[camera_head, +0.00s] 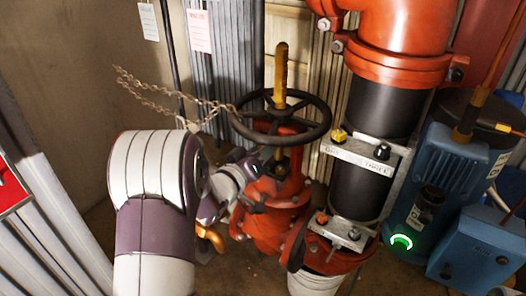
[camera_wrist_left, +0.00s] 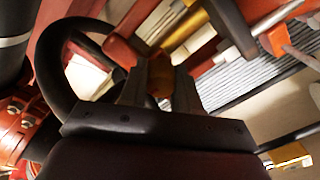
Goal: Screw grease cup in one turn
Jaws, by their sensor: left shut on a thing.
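The red gate valve (camera_head: 275,205) stands in the middle of the head view, with a black handwheel (camera_head: 318,128) and a brass stem (camera_head: 281,72) above it. My left gripper (camera_head: 258,170) reaches in from the left, just below the handwheel, at the valve's upper body. In the left wrist view the two dark fingers (camera_wrist_left: 159,88) are shut on a small orange-brown piece, which I take to be the grease cup (camera_wrist_left: 160,76). The cup is mostly hidden by the fingers there, and I cannot make it out in the head view. My right gripper is not in view.
The handwheel rim (camera_wrist_left: 52,70) passes close beside the gripper in the wrist view. A chain (camera_head: 160,97) hangs to the handwheel from the left. A black and red riser pipe (camera_head: 385,105) and a blue pump (camera_head: 450,150) stand right. A white bucket (camera_head: 318,285) sits below.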

